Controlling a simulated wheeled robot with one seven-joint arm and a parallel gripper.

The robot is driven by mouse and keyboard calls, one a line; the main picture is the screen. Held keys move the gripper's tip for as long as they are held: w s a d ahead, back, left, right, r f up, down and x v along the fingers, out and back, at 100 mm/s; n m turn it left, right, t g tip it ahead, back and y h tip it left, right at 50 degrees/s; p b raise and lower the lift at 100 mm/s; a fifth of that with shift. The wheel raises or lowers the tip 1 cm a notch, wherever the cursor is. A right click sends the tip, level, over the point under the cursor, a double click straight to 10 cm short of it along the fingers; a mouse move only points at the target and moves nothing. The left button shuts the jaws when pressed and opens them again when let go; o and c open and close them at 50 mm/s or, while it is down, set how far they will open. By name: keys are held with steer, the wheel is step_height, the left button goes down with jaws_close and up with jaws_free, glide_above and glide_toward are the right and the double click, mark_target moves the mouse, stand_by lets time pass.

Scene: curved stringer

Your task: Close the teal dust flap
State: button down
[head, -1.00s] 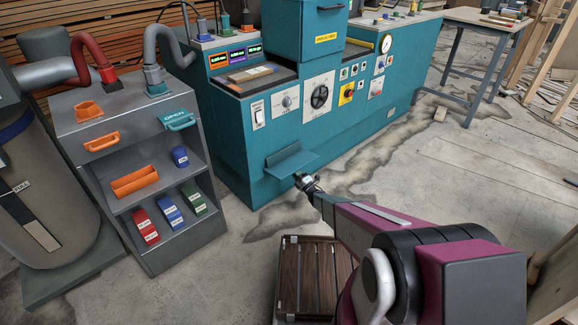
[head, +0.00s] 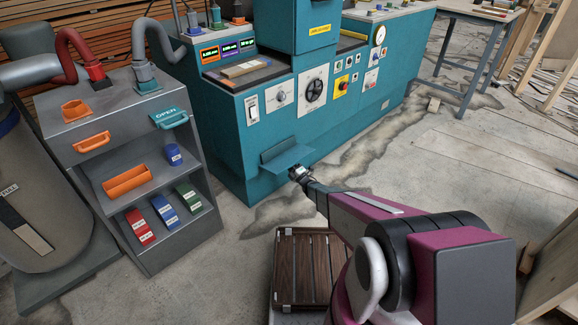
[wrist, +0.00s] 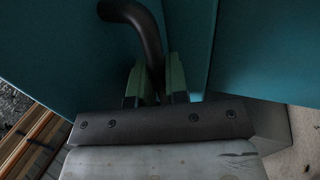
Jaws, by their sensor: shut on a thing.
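The teal flap (head: 286,157) sticks out low on the front of the teal machine, tilted and standing open. My gripper (head: 298,174) is at the flap's outer edge, on its near side. In the wrist view, my gripper's green-edged fingers (wrist: 159,84) are shut around a dark curved handle (wrist: 146,28). Teal surfaces (wrist: 62,50) fill both sides of that view. In the head view the handle is hidden behind my gripper.
A grey cabinet (head: 95,150) with orange and teal handles stands left of the machine. A slatted dark wood crate (head: 308,265) sits on the floor beside my arm. A metal-legged table (head: 470,45) stands at the back right. The concrete floor at right is mostly clear.

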mark_target(290, 158)
steer(key=r+g, duration=0.1)
steer(key=r+h, duration=0.1)
steer(key=r+g+h, duration=0.1)
steer(key=shift+s+d+r+g, duration=0.1)
steer(key=shift+s+d+g, duration=0.05)
steer(key=shift+s+g, duration=0.15)
steer(key=shift+w+r+g+h, duration=0.2)
steer(key=shift+r+g+h, duration=0.6)
steer(key=shift+h, duration=0.2)
steer(key=shift+w+a+r+g+h, duration=0.15)
steer(key=shift+r+g+h, duration=0.15)
steer(key=shift+g+h, duration=0.1)
steer(key=shift+w+a+r+g+h, duration=0.1)
steer(key=shift+a+r+g+h, duration=0.05)
steer(key=shift+r+g+h, duration=0.2)
steer(key=shift+w+a+r, duration=0.25)
steer(key=shift+r, duration=0.25)
steer(key=shift+w+a+r, duration=0.25)
steer(key=shift+r, duration=0.2)
steer(key=shift+w+a+r, duration=0.7)
steer(key=shift+r, duration=0.05)
steer(key=shift+w+a+r, duration=0.1)
steer(key=c, duration=1.4)
jaws_free()
